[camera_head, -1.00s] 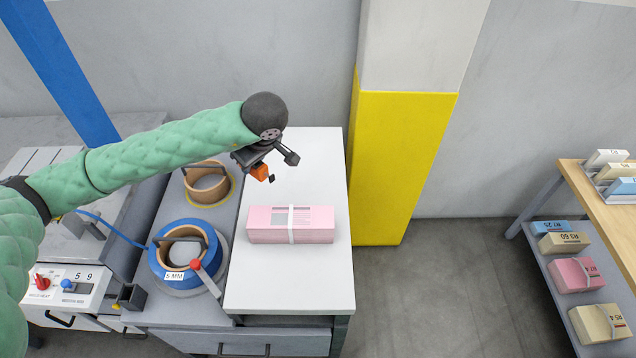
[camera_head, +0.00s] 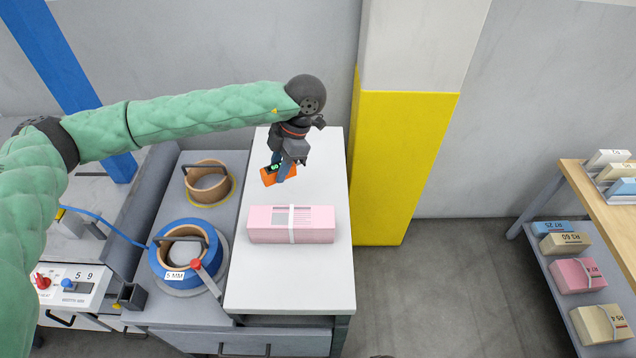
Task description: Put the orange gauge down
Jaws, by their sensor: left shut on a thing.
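The orange gauge (camera_head: 269,178) is a small orange block with a dark green-lit face. My left gripper (camera_head: 280,166) is shut on it, pointing down over the white tabletop (camera_head: 275,286), behind the pink bundle. I cannot tell whether the gauge touches the tabletop. Part of the gauge is hidden by the gripper's fingers.
A pink strapped bundle (camera_head: 270,225) lies on the white top, just in front of the gauge. Left of it are a blue tape reel (camera_head: 163,262) and a tan reel (camera_head: 189,183). A yellow column (camera_head: 400,160) stands to the right. The front of the white top is clear.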

